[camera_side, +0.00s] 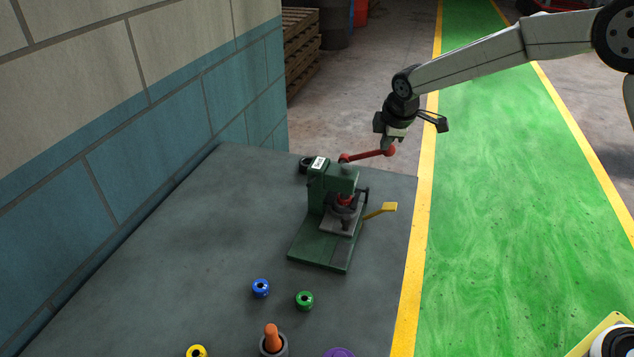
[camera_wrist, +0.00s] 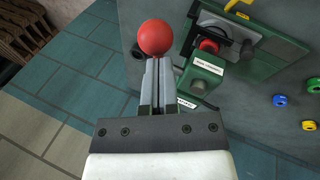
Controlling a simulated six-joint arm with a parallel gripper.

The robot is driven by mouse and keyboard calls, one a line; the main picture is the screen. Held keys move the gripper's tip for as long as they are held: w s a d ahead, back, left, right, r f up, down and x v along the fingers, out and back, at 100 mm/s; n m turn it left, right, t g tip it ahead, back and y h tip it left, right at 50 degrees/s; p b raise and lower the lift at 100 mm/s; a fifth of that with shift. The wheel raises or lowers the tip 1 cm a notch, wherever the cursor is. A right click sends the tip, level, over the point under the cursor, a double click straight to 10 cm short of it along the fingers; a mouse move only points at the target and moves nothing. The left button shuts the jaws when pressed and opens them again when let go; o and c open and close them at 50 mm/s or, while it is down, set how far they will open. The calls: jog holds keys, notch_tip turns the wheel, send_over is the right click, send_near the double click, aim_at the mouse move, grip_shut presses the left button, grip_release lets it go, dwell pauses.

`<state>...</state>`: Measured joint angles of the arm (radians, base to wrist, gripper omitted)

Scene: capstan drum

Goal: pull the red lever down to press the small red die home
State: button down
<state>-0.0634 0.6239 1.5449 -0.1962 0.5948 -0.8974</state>
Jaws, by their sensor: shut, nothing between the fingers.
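The red lever (camera_side: 368,156) sticks out to the right from the top of the green press (camera_side: 322,234) in the side view. Its red ball knob (camera_wrist: 155,37) is large in the wrist view, just beyond my fingertips. My gripper (camera_side: 387,143) is shut and empty, its tips at or very near the knob; I cannot tell whether they touch. The small red die (camera_side: 345,199) sits under the press head, and a red round part also shows there in the wrist view (camera_wrist: 208,45). How deep the die sits is hidden.
A yellow handle (camera_side: 381,210) juts from the press's right side. Blue (camera_side: 260,288), green (camera_side: 304,300) and yellow (camera_side: 197,351) rings lie in front, near an orange peg (camera_side: 271,337). A block wall (camera_side: 150,100) stands left. The mat's left part is clear.

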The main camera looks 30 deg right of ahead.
aim_at(393, 152)
jog(key=shift+s+d+f, duration=0.35)
jog(key=shift+f, duration=0.3)
jog(key=shift+s+d+f, duration=0.3)
jog(key=shift+f, duration=0.35)
jog(key=shift+t+y, duration=0.5)
jog(key=shift+s+d+f, duration=0.2)
jog(key=shift+f, duration=0.7)
jog(key=shift+s+d+f, duration=0.15)
jog(key=shift+s+f, duration=0.05)
jog(key=shift+f, duration=0.65)
jog(key=shift+s+d+f, duration=0.2)
jog(key=shift+f, duration=0.8)
jog(key=shift+s, duration=0.1)
jog(key=s+d+f+v, duration=0.1)
jog(key=s+v, duration=0.1)
jog(key=v, duration=1.1)
jog(key=shift+s+d, duration=0.15)
jog(key=shift+s, duration=0.05)
